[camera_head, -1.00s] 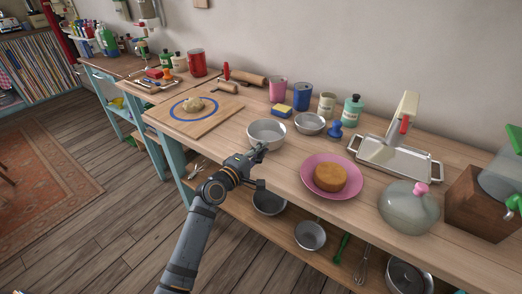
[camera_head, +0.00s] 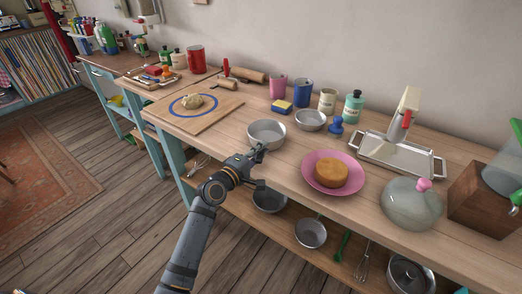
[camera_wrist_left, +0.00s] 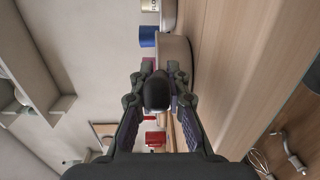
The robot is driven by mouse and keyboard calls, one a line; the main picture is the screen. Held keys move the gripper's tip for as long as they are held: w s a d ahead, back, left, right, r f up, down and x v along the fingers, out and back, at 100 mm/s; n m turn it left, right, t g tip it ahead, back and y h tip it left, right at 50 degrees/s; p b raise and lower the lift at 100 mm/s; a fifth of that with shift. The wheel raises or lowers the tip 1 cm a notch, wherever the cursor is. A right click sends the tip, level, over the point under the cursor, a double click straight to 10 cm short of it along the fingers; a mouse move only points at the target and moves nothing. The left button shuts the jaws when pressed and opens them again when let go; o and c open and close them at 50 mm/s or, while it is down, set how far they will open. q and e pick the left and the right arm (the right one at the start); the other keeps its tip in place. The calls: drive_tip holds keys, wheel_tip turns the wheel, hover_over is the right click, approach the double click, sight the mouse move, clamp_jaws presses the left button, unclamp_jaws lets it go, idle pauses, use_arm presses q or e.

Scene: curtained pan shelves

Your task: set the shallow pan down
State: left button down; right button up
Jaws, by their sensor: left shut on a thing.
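The shallow pan (camera_head: 267,133) is a grey metal pan at the front edge of the wooden counter, in the middle of the head view. My left gripper (camera_head: 257,152) is at its near side, shut on its handle. In the left wrist view the dark handle (camera_wrist_left: 157,91) sits between the fingers of my left gripper (camera_wrist_left: 157,78), and the pan's side (camera_wrist_left: 174,52) shows beyond. The pan looks level and at the counter top; I cannot tell whether its base touches the wood. My right gripper is in neither view.
A small metal bowl (camera_head: 311,120) and a yellow-blue sponge (camera_head: 282,106) stand behind the pan. A pink plate (camera_head: 312,184) with a cake is to its right. A pastry board (camera_head: 214,117) lies to its left. A lower shelf (camera_head: 226,200) holds more pans.

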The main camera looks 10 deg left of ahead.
use_arm(q)
drive_tip(key=c, duration=1.3)
unclamp_jaws()
drive_tip(key=shift+o, duration=0.2)
drive_tip(key=shift+f, duration=0.1)
drive_tip(key=c, duration=0.4)
drive_tip(key=shift+s, duration=0.1)
